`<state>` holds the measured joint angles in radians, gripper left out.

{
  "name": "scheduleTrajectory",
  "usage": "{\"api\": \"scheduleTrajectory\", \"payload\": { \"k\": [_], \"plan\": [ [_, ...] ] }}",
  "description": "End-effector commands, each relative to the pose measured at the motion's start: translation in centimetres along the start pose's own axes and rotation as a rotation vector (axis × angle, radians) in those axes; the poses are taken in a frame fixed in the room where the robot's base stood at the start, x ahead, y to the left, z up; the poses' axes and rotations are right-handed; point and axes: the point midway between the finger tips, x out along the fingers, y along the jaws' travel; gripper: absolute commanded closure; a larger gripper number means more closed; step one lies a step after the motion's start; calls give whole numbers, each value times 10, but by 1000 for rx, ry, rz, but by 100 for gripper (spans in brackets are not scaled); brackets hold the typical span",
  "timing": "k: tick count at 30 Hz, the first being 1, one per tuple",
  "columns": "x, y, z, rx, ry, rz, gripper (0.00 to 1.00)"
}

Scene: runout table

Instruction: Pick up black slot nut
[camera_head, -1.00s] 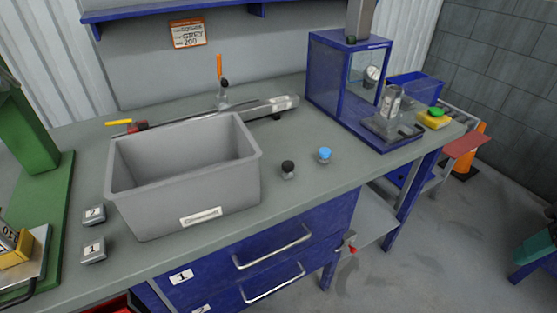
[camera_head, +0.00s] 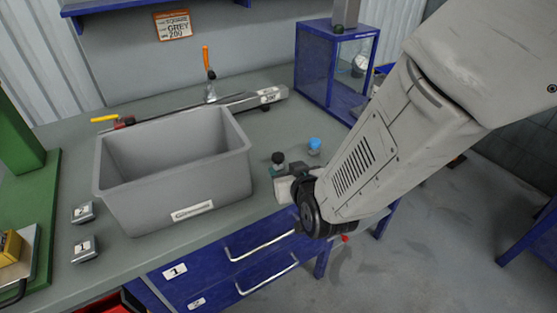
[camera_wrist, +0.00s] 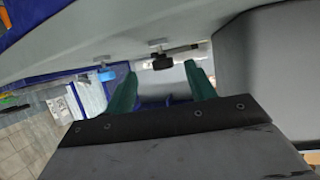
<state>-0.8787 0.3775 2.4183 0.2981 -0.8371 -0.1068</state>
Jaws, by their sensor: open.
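The black slot nut (camera_head: 278,158) is a small piece with a dark top on the bench, just right of the grey bin. In the wrist view it appears as a dark block (camera_wrist: 162,63) in line with the gap between my fingertips. My gripper (camera_head: 282,171) is open, with green fingers low over the bench at the nut. The fingers also show in the wrist view (camera_wrist: 161,72), one on either side of the nut. The nut's lower part is hidden in the head view, and I cannot tell whether a finger touches it.
A blue-topped piece (camera_head: 314,145) stands close to the right of the nut. The grey bin (camera_head: 150,205) stands to the left and also fills the right of the wrist view (camera_wrist: 265,60). A blue cabinet (camera_head: 325,75) stands behind at right.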

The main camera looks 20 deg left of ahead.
Motion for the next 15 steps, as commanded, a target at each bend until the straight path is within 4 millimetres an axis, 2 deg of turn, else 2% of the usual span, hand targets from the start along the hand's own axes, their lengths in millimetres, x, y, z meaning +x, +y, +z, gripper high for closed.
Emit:
{"api": "scheduleTrajectory", "payload": {
  "k": [8, 15],
  "plan": [
    [30, -2, 0, -3, 7, -1, 45],
    [66, -1, -3, -1, 7, 1, 45]
  ]
}}
